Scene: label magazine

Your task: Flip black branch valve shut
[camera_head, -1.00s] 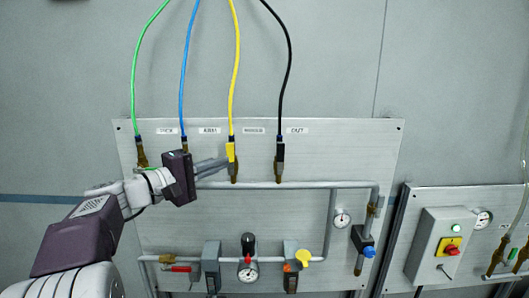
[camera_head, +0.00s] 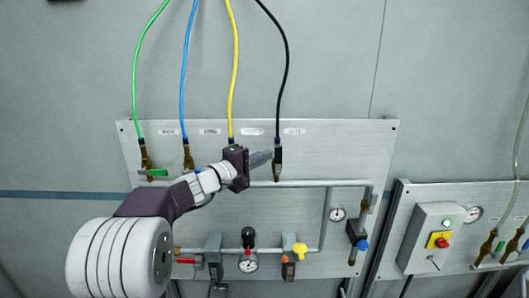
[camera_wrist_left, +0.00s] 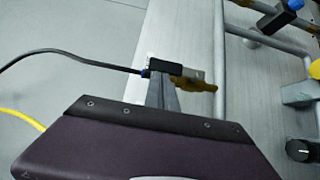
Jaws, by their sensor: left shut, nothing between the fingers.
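The black branch valve (camera_head: 277,168) is a brass body under the black hose, on the upper pipe of the grey panel. Its black handle (camera_head: 278,154) stands upright, in line with the hose. My left gripper (camera_head: 266,157) is shut and empty, with its fingertips just left of this handle. In the left wrist view the shut fingers (camera_wrist_left: 163,94) reach the black handle (camera_wrist_left: 165,69), with the brass body (camera_wrist_left: 202,84) beside it. They look very close or touching; I cannot tell which. My right gripper is not in view.
The green handle (camera_head: 153,172) lies sideways on its valve. The yellow valve is mostly hidden behind my left gripper. Lower on the panel (camera_head: 355,150) are gauges, a yellow knob (camera_head: 300,250) and a blue knob (camera_head: 362,244). A control box (camera_head: 425,235) stands at the right.

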